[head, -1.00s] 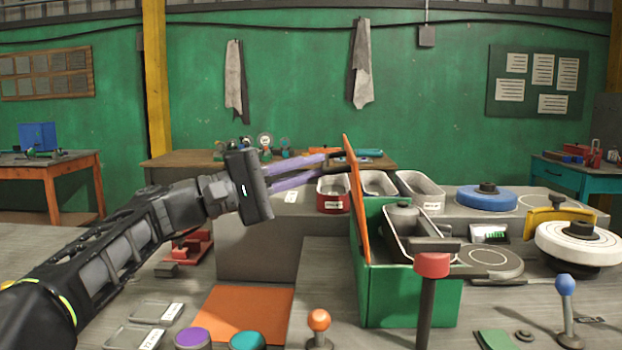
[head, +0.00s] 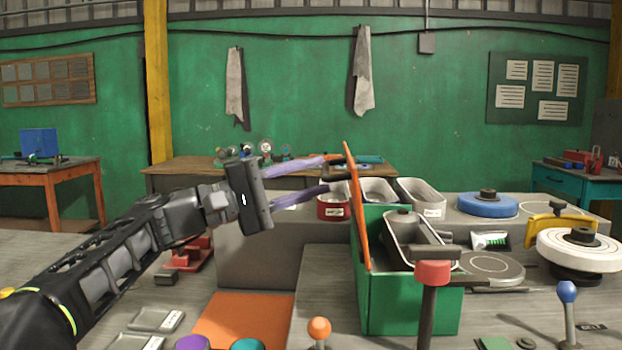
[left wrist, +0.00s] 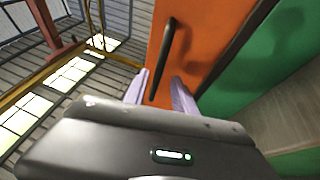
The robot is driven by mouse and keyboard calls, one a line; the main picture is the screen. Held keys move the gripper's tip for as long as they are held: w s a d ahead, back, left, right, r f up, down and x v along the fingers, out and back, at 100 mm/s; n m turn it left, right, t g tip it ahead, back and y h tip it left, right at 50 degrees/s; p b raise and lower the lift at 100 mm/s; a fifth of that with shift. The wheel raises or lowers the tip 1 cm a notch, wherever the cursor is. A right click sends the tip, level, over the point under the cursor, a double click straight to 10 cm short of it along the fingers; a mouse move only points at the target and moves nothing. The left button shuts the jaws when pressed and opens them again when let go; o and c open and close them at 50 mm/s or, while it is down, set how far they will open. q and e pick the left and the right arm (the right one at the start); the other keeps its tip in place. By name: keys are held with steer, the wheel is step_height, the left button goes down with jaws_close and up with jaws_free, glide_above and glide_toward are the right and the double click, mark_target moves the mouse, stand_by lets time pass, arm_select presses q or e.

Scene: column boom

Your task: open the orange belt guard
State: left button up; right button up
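The orange belt guard (head: 357,210) is a flat panel standing upright at the left side of a green housing (head: 412,300), seen nearly edge-on in the head view. A grey elongated part (head: 410,238) shows inside the housing. In the left wrist view the guard (left wrist: 215,35) fills the upper middle and carries a dark bar handle (left wrist: 166,58). My left gripper (head: 326,173) is open at the guard's left face. Its purple fingers (left wrist: 160,90) lie either side of the handle's near end; contact cannot be told. My right gripper is not in view.
Grey trays (head: 420,197) and a red tin (head: 332,207) stand behind the housing. A red-topped post (head: 432,273) stands in front of it. An orange-knobbed lever (head: 319,328) is at the front. A white wheel (head: 580,249) sits at right.

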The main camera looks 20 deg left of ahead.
arm_select(q)
steer(key=v, duration=0.7)
steer(key=shift+s+a, duration=0.2)
